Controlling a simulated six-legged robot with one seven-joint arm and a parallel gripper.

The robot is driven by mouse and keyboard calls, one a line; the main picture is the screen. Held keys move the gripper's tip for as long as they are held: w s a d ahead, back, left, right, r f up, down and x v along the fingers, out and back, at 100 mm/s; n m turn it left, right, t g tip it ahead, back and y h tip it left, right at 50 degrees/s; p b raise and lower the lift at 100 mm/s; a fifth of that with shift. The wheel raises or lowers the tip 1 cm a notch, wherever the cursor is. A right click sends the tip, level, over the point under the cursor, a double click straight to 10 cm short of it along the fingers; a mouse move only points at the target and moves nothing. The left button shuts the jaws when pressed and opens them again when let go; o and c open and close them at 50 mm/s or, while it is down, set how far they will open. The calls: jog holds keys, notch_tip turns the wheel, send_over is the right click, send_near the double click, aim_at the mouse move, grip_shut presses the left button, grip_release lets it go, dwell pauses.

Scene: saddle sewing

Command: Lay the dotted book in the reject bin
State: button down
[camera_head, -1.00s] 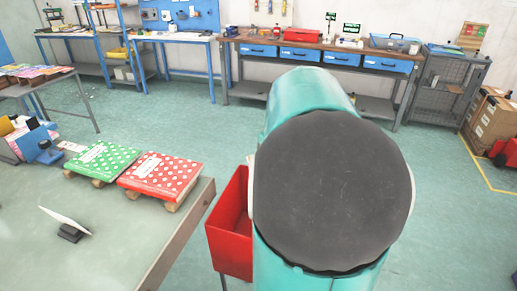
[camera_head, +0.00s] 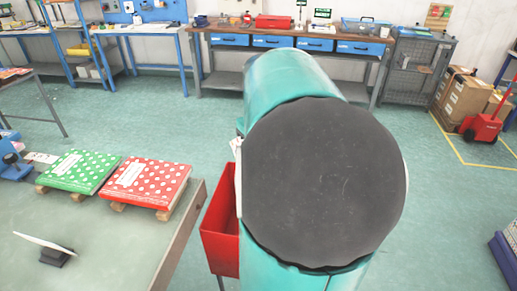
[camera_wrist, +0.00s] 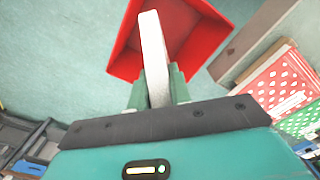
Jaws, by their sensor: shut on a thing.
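My gripper (camera_wrist: 157,90) is shut on a thin pale book (camera_wrist: 154,50), seen edge-on in the wrist view. Its covers are turned away, so I cannot tell whether it is dotted. The red bin (camera_wrist: 188,30) lies behind and below it in the wrist view, with the book's far end across the bin's opening. In the head view the bin (camera_head: 221,249) stands beside the table's right edge, partly hidden by my arm; my gripper is hidden there. A red dotted book (camera_head: 147,183) and a green dotted book (camera_head: 81,171) lie on wooden supports on the table.
The grey-green table (camera_head: 110,245) fills the lower left, with a small tilted panel (camera_head: 44,245) on it. A workbench (camera_head: 290,37) with blue drawers stands along the back wall. Boxes (camera_head: 467,100) and a red pallet jack (camera_head: 483,128) are at the right. The floor between is clear.

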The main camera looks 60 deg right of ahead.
notch_tip(320, 180, down, 2)
jog(key=shift+s+f, duration=0.2)
jog(key=shift+f, duration=2.4)
notch_tip(320, 180, down, 20)
jog(key=shift+f, duration=0.25)
jog(key=c, duration=0.6)
grip_release()
